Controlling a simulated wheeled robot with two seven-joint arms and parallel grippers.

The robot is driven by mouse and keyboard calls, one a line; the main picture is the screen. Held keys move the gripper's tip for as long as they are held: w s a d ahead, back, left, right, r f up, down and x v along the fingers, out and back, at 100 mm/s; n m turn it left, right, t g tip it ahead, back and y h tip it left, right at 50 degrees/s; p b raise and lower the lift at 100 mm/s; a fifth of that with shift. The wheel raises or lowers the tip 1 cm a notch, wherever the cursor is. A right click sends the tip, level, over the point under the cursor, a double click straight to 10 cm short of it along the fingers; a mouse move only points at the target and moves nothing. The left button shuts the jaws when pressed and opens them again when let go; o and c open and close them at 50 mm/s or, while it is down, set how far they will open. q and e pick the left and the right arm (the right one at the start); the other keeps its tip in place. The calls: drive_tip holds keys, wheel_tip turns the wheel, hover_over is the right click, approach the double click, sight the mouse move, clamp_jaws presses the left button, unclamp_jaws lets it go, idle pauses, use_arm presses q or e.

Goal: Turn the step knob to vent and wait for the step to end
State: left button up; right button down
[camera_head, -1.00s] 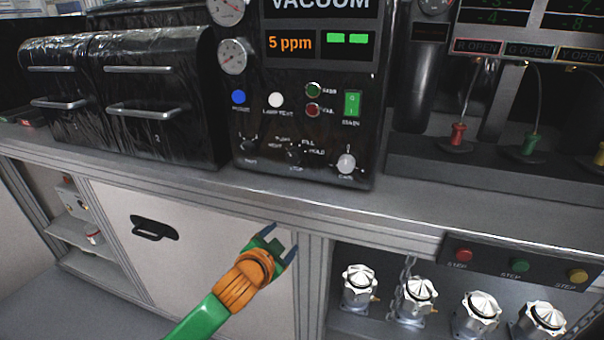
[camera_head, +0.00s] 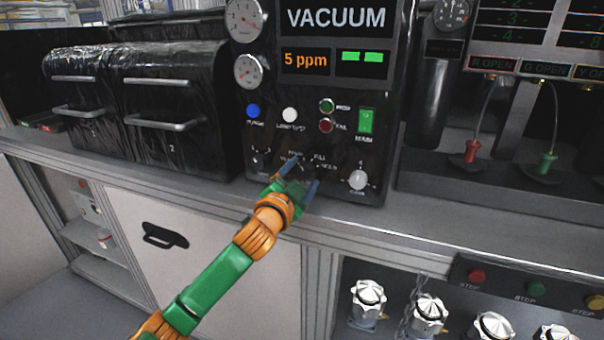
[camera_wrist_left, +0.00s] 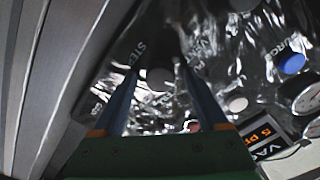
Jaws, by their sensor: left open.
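The black panel marked VACUUM (camera_head: 400,60) stands on the bench in the head view. My left gripper (camera_head: 304,172) is in front of its lower part, open, with its fingers pointing at the step knob. It covers most of that knob and its labels in the head view, so the setting cannot be read. In the left wrist view the step knob (camera_wrist_left: 158,78) appears as a dull round shape between the open fingers (camera_wrist_left: 160,70), beside the STEP lettering. Whether the fingers touch it is not clear. The display (camera_head: 306,61) reads 5 ppm, beside two green bars (camera_head: 362,57).
A pale gain knob (camera_head: 358,180), green switch (camera_head: 366,121), blue button (camera_head: 253,111) and white button (camera_head: 290,115) surround the work spot. The bench edge (camera_head: 420,243) runs below the panel.

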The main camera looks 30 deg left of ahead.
use_arm(q)
clamp_jaws()
drive_tip(key=shift+n, duration=0.3)
drive_tip(key=n+p, duration=0.1)
drive_tip(key=n, duration=0.2)
drive_tip(key=shift+n+p, duration=0.35)
drive_tip(key=shift+n, duration=0.05)
drive_tip(key=shift+n+p, duration=1.05)
drive_tip(key=shift+n, duration=1.15)
unclamp_jaws()
